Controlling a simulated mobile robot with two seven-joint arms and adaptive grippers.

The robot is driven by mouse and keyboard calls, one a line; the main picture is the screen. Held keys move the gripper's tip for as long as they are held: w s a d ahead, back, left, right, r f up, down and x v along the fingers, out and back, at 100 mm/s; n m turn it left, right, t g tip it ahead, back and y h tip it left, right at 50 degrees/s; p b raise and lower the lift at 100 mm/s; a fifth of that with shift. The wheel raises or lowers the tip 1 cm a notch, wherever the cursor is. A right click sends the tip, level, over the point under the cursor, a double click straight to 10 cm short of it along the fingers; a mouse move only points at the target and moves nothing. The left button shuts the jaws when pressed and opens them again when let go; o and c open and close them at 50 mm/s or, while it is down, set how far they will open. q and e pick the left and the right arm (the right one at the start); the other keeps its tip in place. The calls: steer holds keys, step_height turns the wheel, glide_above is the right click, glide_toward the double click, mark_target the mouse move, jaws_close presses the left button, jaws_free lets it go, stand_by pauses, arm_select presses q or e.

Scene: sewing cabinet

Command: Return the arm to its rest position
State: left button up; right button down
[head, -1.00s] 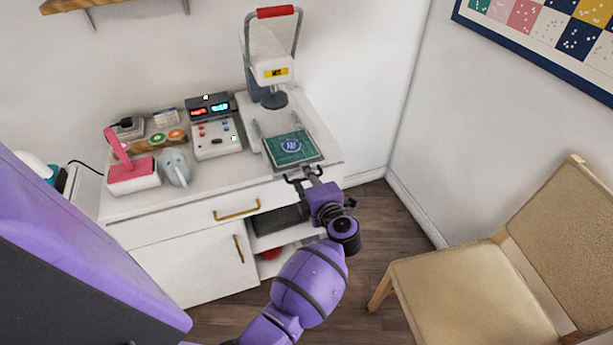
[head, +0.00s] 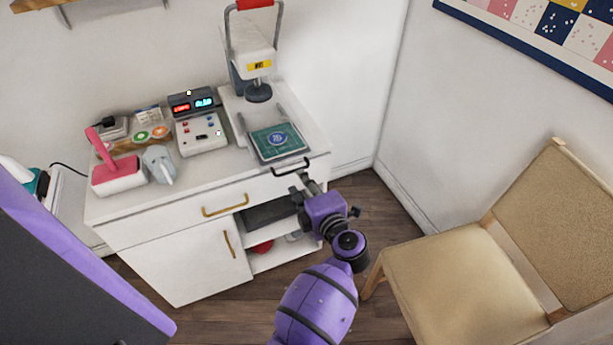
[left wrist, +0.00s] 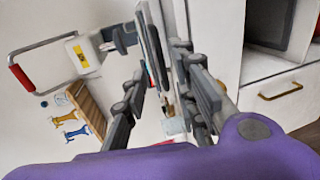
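My left gripper (head: 307,183) hangs in front of the white cabinet (head: 180,265), just below and in front of the black handle (head: 291,167) of the press tray. A small gap shows between gripper and handle. In the left wrist view, its two fingers (left wrist: 161,68) stand apart with nothing held between them. My purple left forearm reaches up from the bottom. My right gripper is not in view.
A control box (head: 202,135), a pink-and-white item (head: 116,172) and a grey elephant-like item (head: 160,165) stand on the cabinet top. A beige chair (head: 450,270) stands close to the right of my arm. Some floor (head: 385,205) is clear between cabinet and chair.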

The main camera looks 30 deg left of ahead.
arm_select(q)
steer(key=w+d+r+m+t+h, duration=0.2)
steer(key=w+d+r+m+t, duration=0.4)
steer(key=r, duration=0.3)
steer(key=s+d+f+m+t+h, duration=0.2)
steer(key=s+d+f+m+h, duration=0.45)
steer(key=m+h, duration=0.55)
steer(key=s+a+f+m+g+p, duration=0.1)
steer(key=s+a+f+m+g, duration=0.1)
steer(key=s+f+m+g, duration=0.65)
steer(key=s+a+f, duration=0.1)
steer(key=s+f, duration=0.2)
steer(key=s, duration=0.4)
steer(key=s+a+f+m+y, duration=0.1)
steer(key=s+f, duration=0.3)
steer(key=s, duration=0.4)
steer(key=s+a+f+m+g, duration=0.1)
steer(key=s+a+f, duration=0.2)
steer(key=s, duration=0.5)
steer(key=shift+s+f+y+p, duration=0.2)
steer(key=shift+f+y+p, duration=0.25)
steer(key=shift+f, duration=0.25)
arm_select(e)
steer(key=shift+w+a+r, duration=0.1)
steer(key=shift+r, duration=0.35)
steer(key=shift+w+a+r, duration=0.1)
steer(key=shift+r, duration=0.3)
